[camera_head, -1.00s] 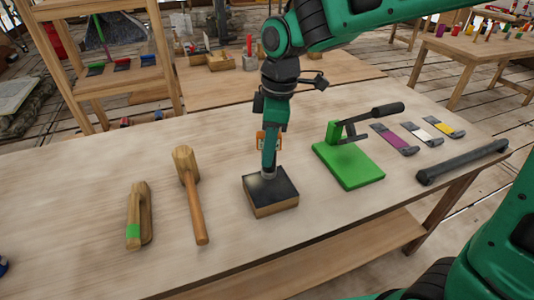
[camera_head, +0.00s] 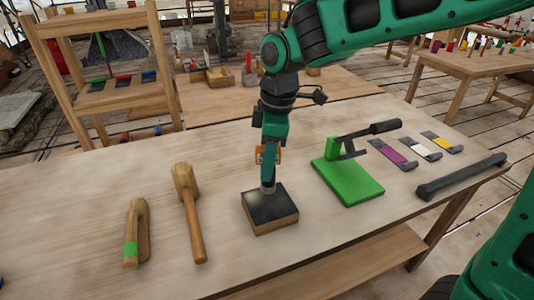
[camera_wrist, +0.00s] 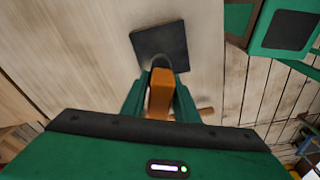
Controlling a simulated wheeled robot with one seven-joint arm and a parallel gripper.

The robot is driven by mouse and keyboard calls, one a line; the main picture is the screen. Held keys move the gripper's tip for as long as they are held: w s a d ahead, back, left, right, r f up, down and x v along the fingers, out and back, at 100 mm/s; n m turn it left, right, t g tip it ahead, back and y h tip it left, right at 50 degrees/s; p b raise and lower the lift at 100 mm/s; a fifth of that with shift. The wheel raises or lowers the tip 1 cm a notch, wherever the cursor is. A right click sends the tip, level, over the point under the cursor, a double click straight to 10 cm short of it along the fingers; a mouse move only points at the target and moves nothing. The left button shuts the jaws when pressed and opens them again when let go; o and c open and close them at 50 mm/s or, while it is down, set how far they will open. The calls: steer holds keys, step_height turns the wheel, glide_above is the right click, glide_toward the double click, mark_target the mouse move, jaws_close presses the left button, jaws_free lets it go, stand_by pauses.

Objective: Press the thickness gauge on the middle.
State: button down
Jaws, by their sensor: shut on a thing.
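My gripper (camera_head: 267,172) points down over the block and is shut on the thickness gauge. The gauge's orange body (camera_wrist: 160,95) shows between the fingers in the wrist view, and a grey rounded end shows past it. In the head view the fingers hide most of the gauge. The wooden block (camera_head: 275,226) has a dark flat top, which also shows in the wrist view as a dark square (camera_wrist: 160,40). The gauge's grey end is at the far part of this top in the head view; I cannot tell whether it touches.
A mallet (camera_head: 192,215) and a wooden clamp-like tool with a green band (camera_head: 135,233) lie to the left. A green press-like stand (camera_head: 350,185), coloured strips (camera_head: 393,154) and a dark bar (camera_head: 462,177) are to the right. Bare tabletop surrounds the block.

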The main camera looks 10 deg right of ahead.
steer(key=shift+f, duration=0.15)
steer(key=shift+f, duration=2.15)
steer(key=c, duration=1.3)
jaws_free()
